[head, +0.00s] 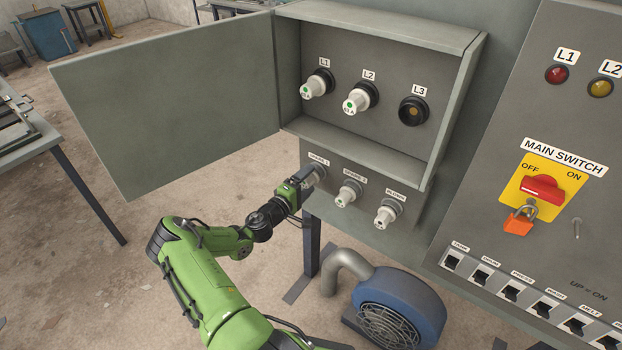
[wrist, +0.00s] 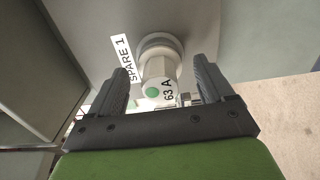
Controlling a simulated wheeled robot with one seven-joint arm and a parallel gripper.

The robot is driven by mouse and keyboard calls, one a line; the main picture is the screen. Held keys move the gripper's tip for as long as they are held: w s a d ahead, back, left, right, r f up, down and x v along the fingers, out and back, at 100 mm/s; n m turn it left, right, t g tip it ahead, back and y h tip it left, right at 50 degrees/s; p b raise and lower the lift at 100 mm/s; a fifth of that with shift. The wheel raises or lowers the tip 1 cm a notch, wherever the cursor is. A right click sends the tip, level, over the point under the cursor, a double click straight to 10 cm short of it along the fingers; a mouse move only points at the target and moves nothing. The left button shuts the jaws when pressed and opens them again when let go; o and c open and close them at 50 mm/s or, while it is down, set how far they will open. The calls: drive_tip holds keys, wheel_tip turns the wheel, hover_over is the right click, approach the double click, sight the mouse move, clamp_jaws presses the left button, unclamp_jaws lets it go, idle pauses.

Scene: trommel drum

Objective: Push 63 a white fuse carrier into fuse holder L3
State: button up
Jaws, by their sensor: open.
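A white 63 A fuse carrier with a green dot (wrist: 157,82) sits in the holder labelled SPARE 1 (wrist: 160,45). My gripper (wrist: 163,80) is open, with one finger on each side of this carrier; I cannot tell whether they touch it. In the head view my gripper (head: 304,180) is at SPARE 1 and hides most of that carrier. Fuse holder L3 (head: 413,111) is black and round with no carrier in it. L1 (head: 314,86) and L2 (head: 357,101) each hold a white carrier with a green dot.
The fuse box door (head: 175,100) stands open to the left. White carriers sit at SPARE 2 (head: 347,194) and the third lower position (head: 386,214). A panel with a padlocked red main switch (head: 542,190) is at right. A blue blower (head: 400,305) stands below.

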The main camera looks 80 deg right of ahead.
sight(304, 184)
drive_tip(key=c, duration=1.4)
drive_tip(key=shift+v, duration=3.05)
drive_tip(key=shift+v, duration=2.5)
drive_tip(key=shift+w, duration=0.1)
